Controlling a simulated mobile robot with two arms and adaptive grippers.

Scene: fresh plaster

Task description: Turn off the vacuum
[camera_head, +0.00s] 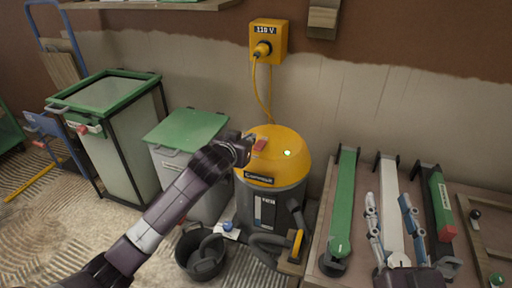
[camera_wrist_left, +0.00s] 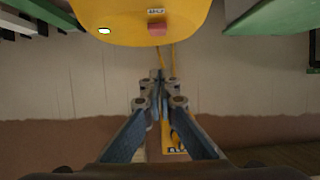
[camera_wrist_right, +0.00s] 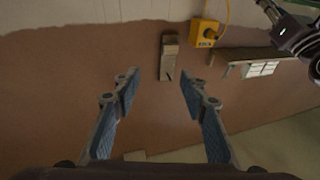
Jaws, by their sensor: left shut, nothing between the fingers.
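The vacuum (camera_head: 292,140) stands against the wall with a yellow domed lid and a grey body. A red switch (camera_head: 260,145) and a lit green lamp (camera_head: 287,153) are on its lid. The left wrist view shows the lid upside down, with the red switch (camera_wrist_left: 157,28) and a bright lamp (camera_wrist_left: 104,31). My left gripper (camera_wrist_left: 158,75) is shut and empty, with its tips apart from the switch in that view. In the head view its wrist is just left of the switch. My right gripper (camera_head: 389,200) is open and empty in front of the workbench; it also shows in the right wrist view (camera_wrist_right: 154,76).
A yellow 110 V socket (camera_head: 268,42) with a plugged-in cable hangs above the vacuum. Green-lidded bins (camera_head: 187,130) stand left. A black bucket (camera_head: 202,265) and hose are in front. A workbench (camera_head: 318,255) with long tools is at the right.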

